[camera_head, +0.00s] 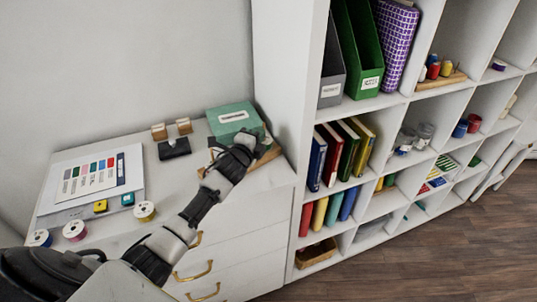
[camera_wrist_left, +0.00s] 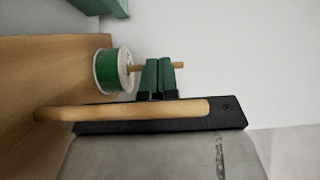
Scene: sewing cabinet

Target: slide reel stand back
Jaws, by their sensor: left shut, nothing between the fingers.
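The reel stand is a wooden base with pegs; part of it (camera_head: 268,158) shows at the right end of the cabinet top in the head view, mostly hidden by my left arm. In the left wrist view, its wooden base (camera_wrist_left: 45,72) is at the left. A green reel (camera_wrist_left: 113,70) with white rims sits on one peg; another bare peg (camera_wrist_left: 130,109) crosses close to the camera. My left gripper (camera_wrist_left: 159,76) is shut and empty beside the green reel, its fingers close to the reel's peg. Contact cannot be told. My left gripper also shows in the head view (camera_head: 246,146).
A green labelled box (camera_head: 233,119) stands behind the gripper, near the shelf unit's side wall (camera_head: 291,80). A black object (camera_head: 174,148) and two small wooden blocks stand left of it. Several spools (camera_head: 144,211) and a colour chart (camera_head: 90,178) lie at the left.

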